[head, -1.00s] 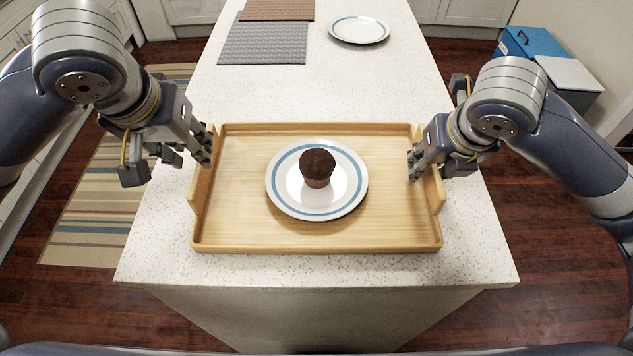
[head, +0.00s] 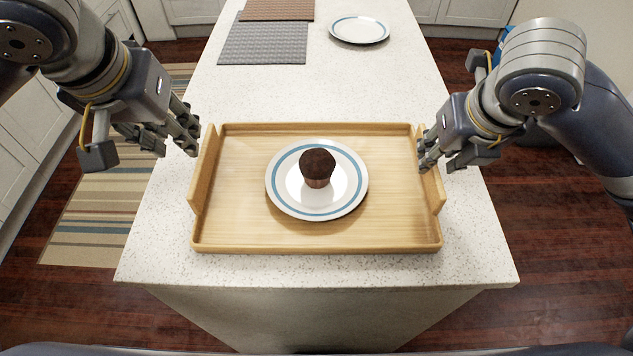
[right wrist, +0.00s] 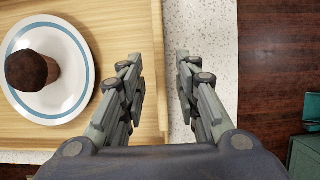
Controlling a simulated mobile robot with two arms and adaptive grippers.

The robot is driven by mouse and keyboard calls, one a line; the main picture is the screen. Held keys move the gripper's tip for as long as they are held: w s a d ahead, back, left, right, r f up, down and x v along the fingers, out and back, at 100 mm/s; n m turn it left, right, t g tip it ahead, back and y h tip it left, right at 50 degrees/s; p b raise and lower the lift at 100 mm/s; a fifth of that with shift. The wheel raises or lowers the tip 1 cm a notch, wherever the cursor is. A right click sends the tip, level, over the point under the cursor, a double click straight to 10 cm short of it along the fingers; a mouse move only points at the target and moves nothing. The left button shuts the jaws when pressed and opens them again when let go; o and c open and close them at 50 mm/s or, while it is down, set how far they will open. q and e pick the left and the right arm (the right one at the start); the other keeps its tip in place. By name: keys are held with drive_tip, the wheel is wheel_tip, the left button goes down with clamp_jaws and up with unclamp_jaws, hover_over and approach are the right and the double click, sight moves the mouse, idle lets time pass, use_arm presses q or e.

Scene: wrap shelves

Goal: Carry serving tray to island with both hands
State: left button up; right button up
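A wooden serving tray (head: 240,228) with raised side walls lies flat on the white speckled island counter. On it sits a white plate with a blue ring (head: 290,196), and a chocolate muffin (head: 318,166) stands on the plate. My left gripper (head: 176,150) is open and empty, just outside and above the tray's left wall, apart from it. My right gripper (head: 438,166) is open at the tray's right wall. In the right wrist view its fingers (right wrist: 159,62) are apart, with the tray's right edge (right wrist: 157,25) running between them. Contact cannot be told.
The island counter (head: 330,90) is clear beyond the tray. Farther back lie a grey mat (head: 262,43), a brown mat (head: 277,9) and another blue-ringed plate (head: 359,30). A striped rug (head: 90,220) lies on the wood floor at left.

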drive_tip(key=shift+v, duration=3.3)
drive_tip(key=shift+r, duration=0.1)
